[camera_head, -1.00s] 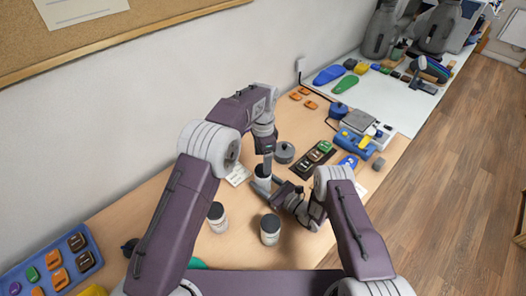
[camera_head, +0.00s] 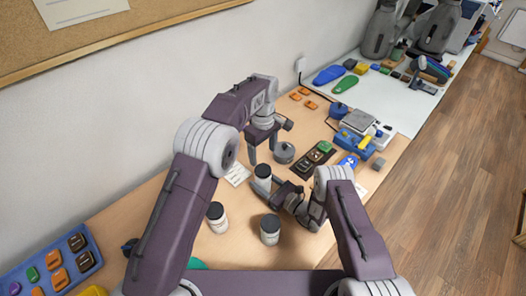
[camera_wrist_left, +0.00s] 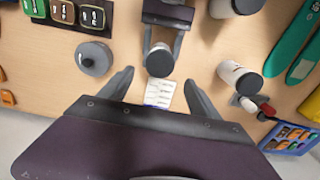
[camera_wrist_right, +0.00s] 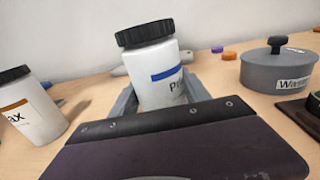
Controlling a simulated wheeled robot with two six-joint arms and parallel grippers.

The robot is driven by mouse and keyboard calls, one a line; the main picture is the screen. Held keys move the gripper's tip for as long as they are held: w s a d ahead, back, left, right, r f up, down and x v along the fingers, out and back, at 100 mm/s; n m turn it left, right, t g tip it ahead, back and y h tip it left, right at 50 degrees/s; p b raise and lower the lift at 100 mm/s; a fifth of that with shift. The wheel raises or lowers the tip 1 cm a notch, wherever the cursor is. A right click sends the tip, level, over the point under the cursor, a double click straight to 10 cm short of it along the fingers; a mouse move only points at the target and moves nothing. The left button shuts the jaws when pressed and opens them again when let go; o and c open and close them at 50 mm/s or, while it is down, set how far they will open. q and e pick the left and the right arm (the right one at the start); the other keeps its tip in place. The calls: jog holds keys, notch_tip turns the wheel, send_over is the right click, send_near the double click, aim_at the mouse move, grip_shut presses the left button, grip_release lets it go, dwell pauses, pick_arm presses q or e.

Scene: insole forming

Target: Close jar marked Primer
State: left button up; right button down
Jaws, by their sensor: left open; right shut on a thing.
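The Primer jar (camera_head: 262,184) is white with a black lid and a blue stripe; its label shows only "Pr" in the right wrist view (camera_wrist_right: 158,80). The black lid (camera_wrist_right: 145,33) sits on top of the jar; I cannot tell how tightly. My right gripper (camera_head: 270,186) is shut around the jar's body, low on it. My left gripper (camera_head: 262,157) is open and empty, above and behind the jar, with its fingers apart. In the left wrist view, the lid (camera_wrist_left: 158,60) shows beyond and between the open fingers.
Two other white jars with dark lids (camera_head: 217,216) (camera_head: 270,229) stand nearer on the table. A grey lidded pot (camera_head: 284,153) stands behind right, beside a dark tray (camera_head: 305,168) of coloured pieces. A paper card (camera_head: 237,174) lies left of the jar. A blue tray (camera_head: 48,272) lies far left.

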aim_at(263, 169)
pick_arm(q)
jog(key=shift+f, duration=4.05)
jog(key=c, duration=1.5)
jog(key=shift+o, duration=0.2)
jog(key=m, duration=2.1)
jog(key=o, duration=1.5)
